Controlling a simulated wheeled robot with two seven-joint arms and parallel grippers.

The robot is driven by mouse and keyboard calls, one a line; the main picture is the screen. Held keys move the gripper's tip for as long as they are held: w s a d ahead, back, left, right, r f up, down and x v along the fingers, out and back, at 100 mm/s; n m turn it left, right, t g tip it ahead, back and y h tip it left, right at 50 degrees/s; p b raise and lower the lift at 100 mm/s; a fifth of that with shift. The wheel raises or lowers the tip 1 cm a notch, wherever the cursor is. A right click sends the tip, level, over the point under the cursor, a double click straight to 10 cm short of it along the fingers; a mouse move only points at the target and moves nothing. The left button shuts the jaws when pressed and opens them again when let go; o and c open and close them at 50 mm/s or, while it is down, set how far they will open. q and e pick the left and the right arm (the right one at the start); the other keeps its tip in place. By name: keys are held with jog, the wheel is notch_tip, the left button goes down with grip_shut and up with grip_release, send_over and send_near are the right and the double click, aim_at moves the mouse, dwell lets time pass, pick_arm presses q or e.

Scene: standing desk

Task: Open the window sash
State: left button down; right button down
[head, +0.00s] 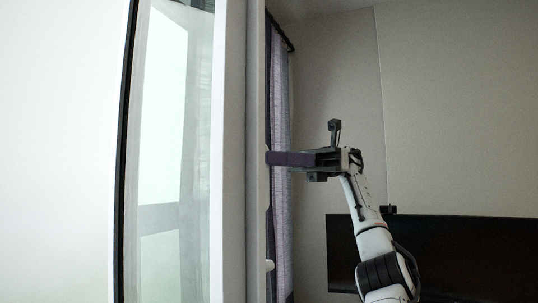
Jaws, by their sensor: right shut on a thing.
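The window sash (233,150) has a white frame and a glass pane (165,160), seen at a steep angle on the left side of the head view. My right gripper (270,158) reaches in from the right, level, with its dark fingers ending at the right edge of the white frame. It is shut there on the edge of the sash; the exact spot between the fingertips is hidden. My left gripper is not in view.
A purple-grey curtain (281,220) hangs just behind the frame, close to my right gripper's fingers. A dark flat panel (460,255) stands at the lower right before a plain wall (460,110). The space above my right arm is clear.

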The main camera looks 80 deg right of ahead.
jog(key=shift+w+d, duration=0.35)
jog(key=shift+d, duration=0.15)
jog(key=c, duration=2.2)
grip_release()
jog(key=o, duration=0.3)
jog(key=shift+w+d+f, duration=0.1)
jog(key=shift+w, duration=0.25)
jog(key=shift+o, duration=0.2)
